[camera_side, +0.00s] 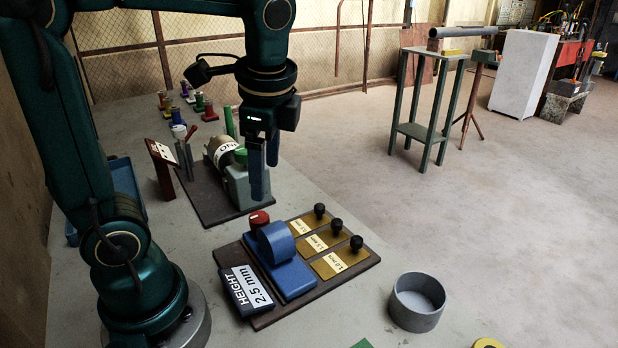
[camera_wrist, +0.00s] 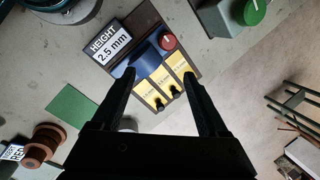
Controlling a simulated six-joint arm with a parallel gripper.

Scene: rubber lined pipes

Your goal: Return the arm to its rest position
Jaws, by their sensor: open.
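My gripper (camera_side: 264,172) hangs pointing down above the table, in front of the grey machine with the green knob (camera_side: 240,155). In the wrist view my gripper (camera_wrist: 158,82) shows two dark fingers standing apart with nothing between them. My arm stands at the left of the side view and reaches over to the right, bent down at the wrist. The gripper is above and behind the height gauge board (camera_side: 318,286), which carries a "HEIGHT 2.5 mm" display (camera_side: 247,290), a blue block (camera_side: 284,262), a red knob (camera_side: 259,219) and yellow plates with black knobs.
A grey round cup (camera_side: 417,302) stands at the table's right edge. Several coloured small parts (camera_side: 195,100) stand at the back. A blue tray (camera_side: 124,187) lies behind my arm. In the wrist view a green mat (camera_wrist: 72,106) and a brown spool (camera_wrist: 46,140) lie at left.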

